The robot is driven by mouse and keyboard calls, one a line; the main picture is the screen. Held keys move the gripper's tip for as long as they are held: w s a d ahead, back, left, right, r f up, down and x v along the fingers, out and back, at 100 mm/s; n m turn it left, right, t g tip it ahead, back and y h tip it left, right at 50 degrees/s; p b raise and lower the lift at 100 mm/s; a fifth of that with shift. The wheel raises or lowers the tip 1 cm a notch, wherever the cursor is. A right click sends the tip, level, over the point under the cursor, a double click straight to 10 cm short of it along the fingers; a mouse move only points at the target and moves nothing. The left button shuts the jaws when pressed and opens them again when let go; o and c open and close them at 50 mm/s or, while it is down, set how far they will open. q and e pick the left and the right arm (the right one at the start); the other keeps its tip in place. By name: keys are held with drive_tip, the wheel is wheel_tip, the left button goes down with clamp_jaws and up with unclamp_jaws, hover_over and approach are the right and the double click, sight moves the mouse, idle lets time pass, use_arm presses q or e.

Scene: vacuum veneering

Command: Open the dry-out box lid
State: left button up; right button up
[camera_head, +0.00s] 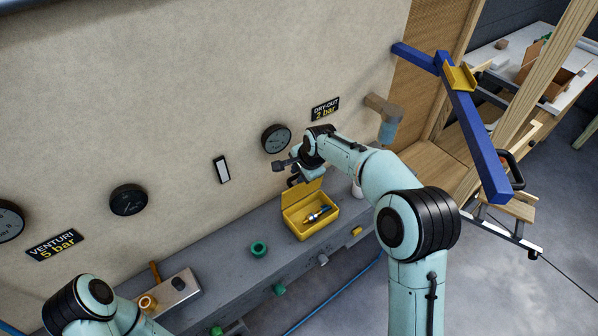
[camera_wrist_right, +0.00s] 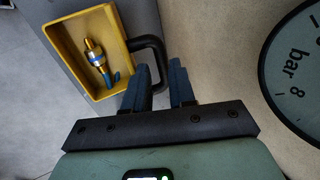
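The yellow dry-out box (camera_head: 311,231) stands on the grey bench by the wall, with its lid (camera_head: 301,194) raised on the wall side. A valve-like metal fitting with a blue part (camera_head: 317,214) lies inside; the box (camera_wrist_right: 62,43) and fitting (camera_wrist_right: 97,60) also show in the wrist view. A black loop handle (camera_wrist_right: 150,42) sticks out on the lid side. My right gripper (camera_wrist_right: 160,80) is at this handle, fingers apart with a visible gap, the handle's end reaching between them. In the head view my right gripper (camera_head: 292,180) is partly hidden. My left gripper is out of view.
A round gauge (camera_head: 276,138) and the "DRY-OUT 2 bar" sign (camera_head: 325,109) are on the wall close to my right wrist. A blue clamp frame (camera_head: 470,125) stands at right.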

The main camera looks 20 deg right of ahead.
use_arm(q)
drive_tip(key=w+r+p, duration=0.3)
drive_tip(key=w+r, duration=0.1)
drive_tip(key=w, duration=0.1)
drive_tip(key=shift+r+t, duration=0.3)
use_arm(e)
wheel_tip(320, 180, up, 15)
drive_tip(key=shift+w+a+r, duration=0.15)
drive_tip(key=shift+w+a, duration=0.1)
drive_tip(key=shift+w, duration=0.1)
idle(0.7)
idle(0.4)
drive_tip(key=v, duration=1.3)
drive_tip(key=shift+r, duration=0.25)
